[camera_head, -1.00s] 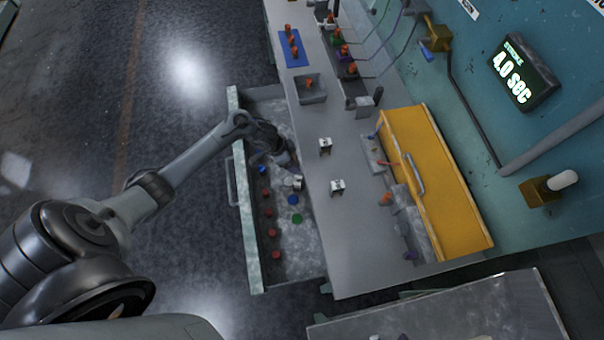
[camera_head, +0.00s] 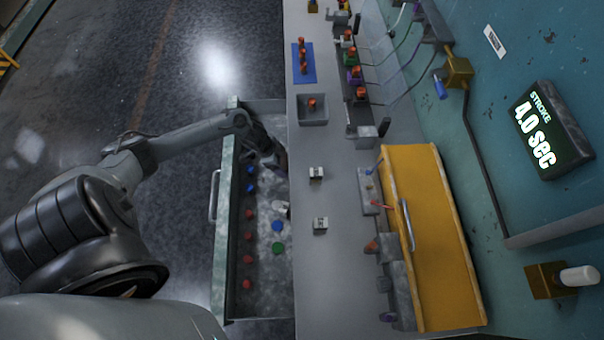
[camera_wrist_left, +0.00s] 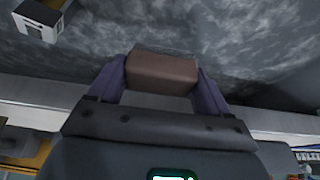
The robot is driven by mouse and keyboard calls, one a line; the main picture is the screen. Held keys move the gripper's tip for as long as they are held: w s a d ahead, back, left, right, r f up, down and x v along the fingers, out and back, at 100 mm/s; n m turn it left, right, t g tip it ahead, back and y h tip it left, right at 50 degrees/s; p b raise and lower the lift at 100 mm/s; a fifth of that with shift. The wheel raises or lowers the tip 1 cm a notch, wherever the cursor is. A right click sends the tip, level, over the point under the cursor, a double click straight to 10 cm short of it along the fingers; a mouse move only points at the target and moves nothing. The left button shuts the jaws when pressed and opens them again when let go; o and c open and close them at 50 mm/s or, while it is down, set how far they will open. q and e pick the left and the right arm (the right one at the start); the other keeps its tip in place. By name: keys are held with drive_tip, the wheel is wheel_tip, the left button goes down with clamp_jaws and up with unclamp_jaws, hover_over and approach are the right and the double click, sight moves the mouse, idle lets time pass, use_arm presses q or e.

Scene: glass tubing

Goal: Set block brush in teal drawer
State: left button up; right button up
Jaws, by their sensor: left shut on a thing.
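My left gripper (camera_head: 275,161) is over the open teal drawer (camera_head: 224,235), close to the bench edge, its fingers pointing down. In the left wrist view my left gripper (camera_wrist_left: 160,84) is shut on a brown block (camera_wrist_left: 162,72), which looks like the block brush. Its underside is hidden, and I cannot tell whether it touches the drawer floor. The grey drawer floor shows beyond it. In the head view the block is mostly hidden by the gripper. My right gripper is not in view.
Red knobs (camera_head: 248,237) and blue knobs line the drawer's front side. A blue disc (camera_head: 278,226), a green disc (camera_head: 278,247) and a white piece (camera_head: 282,208) lie inside. The grey bench (camera_head: 335,265) borders the drawer on the right. The drawer's near part has bare floor.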

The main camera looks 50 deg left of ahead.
use_arm(q)
drive_tip(key=shift+w+f, duration=0.1)
drive_tip(key=shift+f, duration=0.35)
wheel_tip(320, 180, down, 3)
drive_tip(key=shift+f+b, duration=0.1)
drive_tip(key=shift+b, duration=0.4)
drive_tip(key=shift+f+b, duration=0.45)
drive_tip(key=shift+f, duration=1.55)
drive_tip(key=shift+f, duration=0.1)
drive_tip(key=o, duration=0.9)
drive_tip(key=shift+o, duration=0.2)
